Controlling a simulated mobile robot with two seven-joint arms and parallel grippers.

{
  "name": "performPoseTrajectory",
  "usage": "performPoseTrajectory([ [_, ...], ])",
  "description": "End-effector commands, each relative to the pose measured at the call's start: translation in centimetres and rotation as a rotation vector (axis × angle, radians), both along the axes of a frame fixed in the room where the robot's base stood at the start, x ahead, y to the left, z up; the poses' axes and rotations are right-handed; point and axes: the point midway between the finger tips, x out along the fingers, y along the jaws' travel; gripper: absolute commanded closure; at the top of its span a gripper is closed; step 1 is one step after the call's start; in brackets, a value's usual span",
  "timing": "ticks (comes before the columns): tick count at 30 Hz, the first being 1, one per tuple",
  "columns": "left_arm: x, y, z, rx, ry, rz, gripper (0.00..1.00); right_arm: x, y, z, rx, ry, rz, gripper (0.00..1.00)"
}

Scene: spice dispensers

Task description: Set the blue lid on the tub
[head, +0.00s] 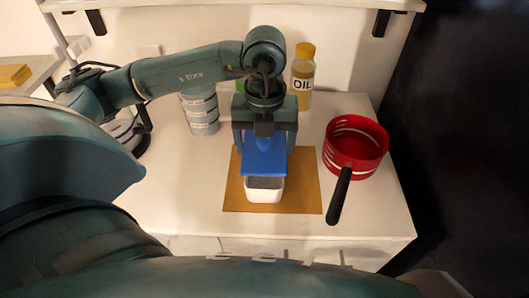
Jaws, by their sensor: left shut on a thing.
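My left gripper (265,143) points down over the middle of the counter and is shut on the blue lid (265,166). The lid is a flat blue plate with a raised knob between the fingers. The white tub (264,194) stands on a brown mat (305,190), and its front wall and part of its dark contents show below the lid's near edge. The lid covers the rear of the tub in this view. I cannot tell whether the lid touches the rim. My right gripper is not in view.
A red saucepan (345,142) stands right of the mat, its black handle (339,196) pointing to the near edge. An oil bottle (302,78) and a grey striped canister (201,110) stand behind. The counter left of the mat is clear.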

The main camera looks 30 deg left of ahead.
Motion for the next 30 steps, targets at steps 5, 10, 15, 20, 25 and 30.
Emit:
performPoseTrajectory([
  [5,-0.1,0.0,-2.1,0.001,0.006,0.001,0.42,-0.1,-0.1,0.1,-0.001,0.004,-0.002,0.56],
  [10,0.0,0.0,-3.7,0.001,0.001,0.000,0.42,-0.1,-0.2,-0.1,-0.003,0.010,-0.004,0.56],
  [15,0.0,0.0,-3.7,0.001,0.000,-0.001,0.42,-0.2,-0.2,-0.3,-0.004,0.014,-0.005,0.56],
  [20,0.0,0.0,-4.2,0.000,0.000,-0.001,0.42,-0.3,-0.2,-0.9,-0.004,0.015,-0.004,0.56],
  [25,0.0,0.0,-4.7,0.000,0.000,-0.001,0.42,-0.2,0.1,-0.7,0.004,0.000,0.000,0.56],
  [30,0.0,0.0,-4.8,0.001,0.001,-0.001,0.14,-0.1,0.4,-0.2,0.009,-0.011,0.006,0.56],
])
